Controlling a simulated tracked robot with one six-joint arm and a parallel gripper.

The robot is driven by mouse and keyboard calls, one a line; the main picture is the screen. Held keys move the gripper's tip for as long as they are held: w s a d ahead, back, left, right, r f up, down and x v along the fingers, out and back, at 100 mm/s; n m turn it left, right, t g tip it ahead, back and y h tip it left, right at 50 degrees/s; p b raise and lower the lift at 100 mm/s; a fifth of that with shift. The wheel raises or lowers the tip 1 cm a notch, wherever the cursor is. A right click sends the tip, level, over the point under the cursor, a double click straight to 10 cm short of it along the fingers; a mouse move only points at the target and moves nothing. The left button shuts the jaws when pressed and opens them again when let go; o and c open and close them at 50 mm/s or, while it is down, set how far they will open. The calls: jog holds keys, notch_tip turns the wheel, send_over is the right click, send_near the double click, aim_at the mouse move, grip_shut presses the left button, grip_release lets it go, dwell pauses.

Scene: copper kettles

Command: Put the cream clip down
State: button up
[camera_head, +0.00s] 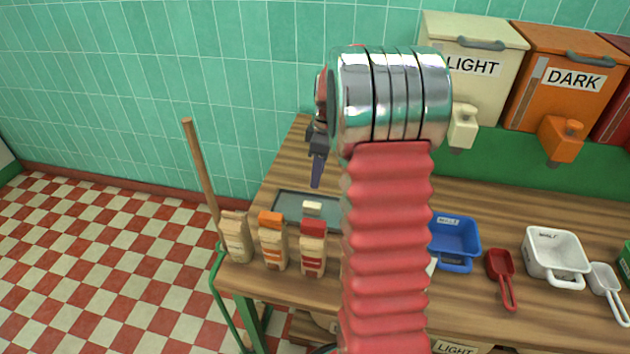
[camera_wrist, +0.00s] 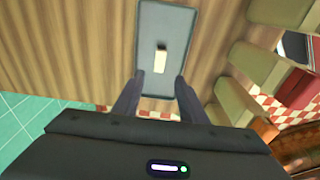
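The cream clip (camera_head: 312,205) lies on a grey-blue tray (camera_head: 288,200) on the wooden counter. In the wrist view the clip (camera_wrist: 161,57) sits on the bare tray (camera_wrist: 158,22), beyond my fingertips and clear of them. My gripper (camera_head: 317,182) is above the tray, pointing down. In the wrist view my gripper (camera_wrist: 159,78) has its two fingers spread apart with nothing between them. The head view shows it only from the side.
Paper bags stand at the counter's front left: a plain-topped one (camera_head: 236,238), one with an orange top (camera_head: 272,243) and one with a red top (camera_head: 312,250). A wooden pole (camera_head: 200,165) leans nearby. Right are a blue bin (camera_head: 455,243), red scoop (camera_head: 502,272) and white bin (camera_head: 556,256).

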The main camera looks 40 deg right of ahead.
dwell(0.6)
jog(key=s+a+r+m+t+h, duration=0.1)
jog(key=s+a+r+m, duration=0.1)
jog(key=s+a+r, duration=0.35)
jog(key=s+a+r+m+t, duration=0.1)
jog(key=s+a+r+m, duration=0.1)
jog(key=a+r, duration=0.6)
jog(key=s+a+m+t, duration=0.2)
jog(key=s+a+m, duration=0.2)
jog(key=s+a, duration=1)
jog(key=shift+s+a+f+t, duration=0.15)
jog(key=shift+s+t, duration=0.15)
jog(key=shift+s, duration=0.4)
